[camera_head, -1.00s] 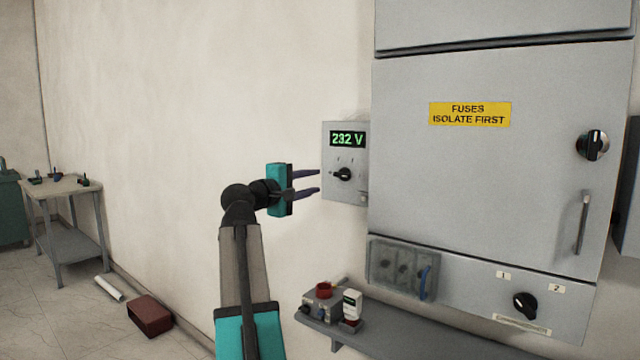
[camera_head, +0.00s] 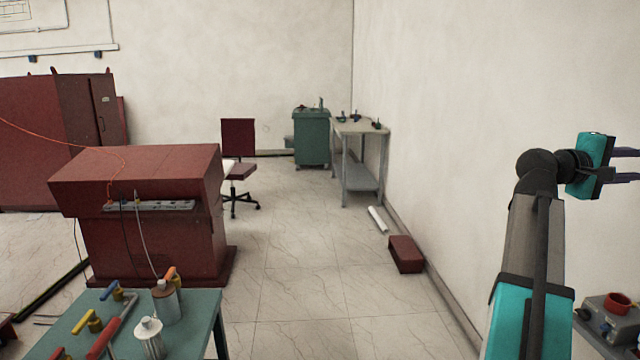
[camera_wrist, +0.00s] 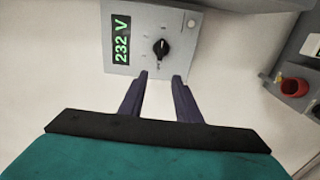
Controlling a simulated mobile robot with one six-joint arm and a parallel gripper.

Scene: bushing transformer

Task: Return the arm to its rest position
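My gripper (camera_head: 626,165) is at the right edge of the head view, at the end of my raised, bent arm. It points right, and its fingers stand apart. In the wrist view my gripper (camera_wrist: 160,80) is open with nothing between the fingers. Beyond the fingertips is the grey meter box (camera_wrist: 185,50) on the wall, with a green 232 V display (camera_wrist: 121,40) and a black knob (camera_wrist: 161,47). The fingertips lie just below the box in that picture; whether they touch it I cannot tell. The head view does not show the box now.
A grey device with a red top (camera_head: 612,318) sits below my arm at right. A teal table (camera_head: 215,318) with tools and canisters is at lower left. A red console (camera_head: 165,235), a chair (camera_head: 239,150) and a red box (camera_head: 405,254) stand on the floor. The middle floor is clear.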

